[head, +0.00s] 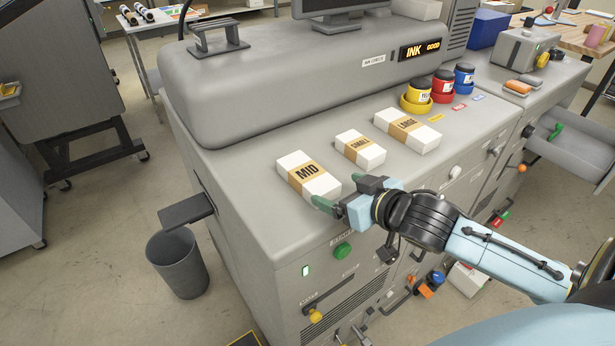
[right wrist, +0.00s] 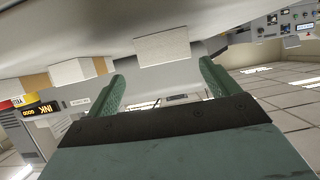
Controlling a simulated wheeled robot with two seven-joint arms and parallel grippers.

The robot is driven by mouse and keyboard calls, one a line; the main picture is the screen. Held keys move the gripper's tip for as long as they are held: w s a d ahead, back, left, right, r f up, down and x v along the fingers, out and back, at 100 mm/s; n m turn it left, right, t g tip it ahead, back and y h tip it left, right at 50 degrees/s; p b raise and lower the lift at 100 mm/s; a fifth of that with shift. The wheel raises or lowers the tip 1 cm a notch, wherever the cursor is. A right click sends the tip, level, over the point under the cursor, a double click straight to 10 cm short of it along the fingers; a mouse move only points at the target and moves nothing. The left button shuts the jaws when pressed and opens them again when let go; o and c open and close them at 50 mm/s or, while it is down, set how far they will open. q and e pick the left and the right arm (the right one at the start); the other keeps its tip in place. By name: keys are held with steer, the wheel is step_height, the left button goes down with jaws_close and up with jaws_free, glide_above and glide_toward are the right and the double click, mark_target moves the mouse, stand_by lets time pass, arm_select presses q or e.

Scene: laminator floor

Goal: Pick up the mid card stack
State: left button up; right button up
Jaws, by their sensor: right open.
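The mid card stack (head: 319,183) is a white block with a tan band marked MID, lying flat on the grey machine top near its front edge. My right gripper (head: 350,194) is open at the near right end of this stack, its green fingers apart. In the right wrist view, the picture is turned over, and the white end of the mid stack (right wrist: 163,47) shows ahead between the two open fingers (right wrist: 162,88). No contact is clear. My left gripper is out of view.
The small stack (head: 372,156) and the large stack (head: 424,140) lie to the right on the same top. Ink pots (head: 442,87) stand behind them. A raised grey housing (head: 250,90) borders the back. A bin (head: 178,265) stands on the floor at left.

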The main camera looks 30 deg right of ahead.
mark_target(319, 181)
steer(key=shift+x, duration=1.25)
steer(key=shift+a+r+p+x, duration=0.1)
steer(key=shift+p+x, duration=0.05)
steer(key=shift+x, duration=0.6)
steer(key=shift+a+r+p+x, duration=0.15)
steer(key=shift+x, duration=0.65)
steer(key=shift+a+r+p+x, duration=0.1)
steer(key=shift+p+x, duration=0.05)
steer(key=shift+x, duration=0.6)
steer(key=shift+w+f, duration=0.2)
steer(key=shift+w, duration=0.25)
